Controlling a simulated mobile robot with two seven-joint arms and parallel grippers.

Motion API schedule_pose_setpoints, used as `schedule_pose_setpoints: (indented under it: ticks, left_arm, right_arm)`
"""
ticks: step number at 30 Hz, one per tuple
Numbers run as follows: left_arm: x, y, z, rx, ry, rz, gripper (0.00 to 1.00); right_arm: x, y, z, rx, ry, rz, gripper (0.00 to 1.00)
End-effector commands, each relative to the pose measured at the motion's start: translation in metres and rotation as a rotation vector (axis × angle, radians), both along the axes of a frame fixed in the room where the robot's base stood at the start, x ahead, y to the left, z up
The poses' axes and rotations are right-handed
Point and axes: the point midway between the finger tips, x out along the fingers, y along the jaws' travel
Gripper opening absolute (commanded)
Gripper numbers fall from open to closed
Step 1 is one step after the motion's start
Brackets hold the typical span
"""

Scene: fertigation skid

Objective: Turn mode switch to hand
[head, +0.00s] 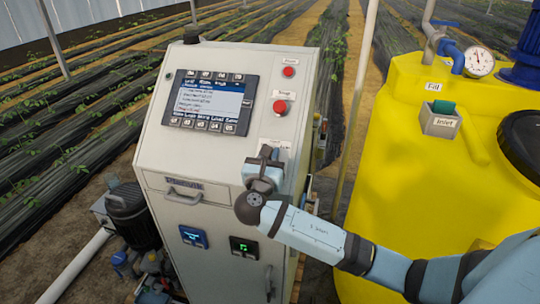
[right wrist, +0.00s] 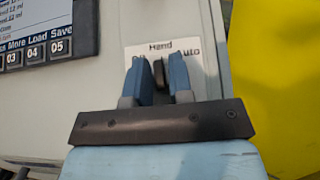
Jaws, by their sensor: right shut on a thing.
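The mode switch (right wrist: 160,72) is a small black knob on the cabinet's sloped panel, seen in the right wrist view. Its label plate (right wrist: 160,47) reads "Hand" at the top and "Auto" at the right; the left word is mostly hidden by a finger. The knob looks about upright, in line with "Hand". My right gripper (head: 269,156) is at the panel's lower right in the head view, its blue fingers shut on the knob from both sides. The gripper hides most of the switch in the head view. My left gripper is not in view.
The grey control cabinet (head: 205,165) carries a screen (head: 211,101) at the upper left. A red button (head: 280,107) and a smaller red one (head: 289,71) sit above the switch. A yellow tank (head: 400,160) stands close at the right, near my right arm.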

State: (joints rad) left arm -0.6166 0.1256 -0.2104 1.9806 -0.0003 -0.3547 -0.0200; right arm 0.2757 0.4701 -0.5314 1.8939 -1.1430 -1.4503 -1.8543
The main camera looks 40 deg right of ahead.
Motion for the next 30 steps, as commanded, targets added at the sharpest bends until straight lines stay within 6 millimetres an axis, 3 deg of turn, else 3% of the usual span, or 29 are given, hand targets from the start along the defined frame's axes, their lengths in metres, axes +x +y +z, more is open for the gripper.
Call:
schedule_pose_setpoints:
  ticks: [14,15,16,25,30]
  left_arm:
    - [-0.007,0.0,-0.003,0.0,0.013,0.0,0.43]
    - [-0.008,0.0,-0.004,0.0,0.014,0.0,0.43]
    - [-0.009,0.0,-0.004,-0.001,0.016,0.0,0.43]
    - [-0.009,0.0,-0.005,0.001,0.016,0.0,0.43]
    - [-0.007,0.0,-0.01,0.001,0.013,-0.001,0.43]
  right_arm:
    - [0.0,0.0,0.0,0.006,-0.007,-0.01,0.0]
    - [0.0,0.0,0.0,0.006,-0.007,-0.01,0.3]
    - [0.0,0.0,0.0,0.006,-0.007,-0.01,0.35]
    - [-0.001,0.001,-0.001,0.006,-0.007,-0.009,0.35]
    - [-0.012,0.015,-0.006,0.007,-0.006,-0.007,0.35]
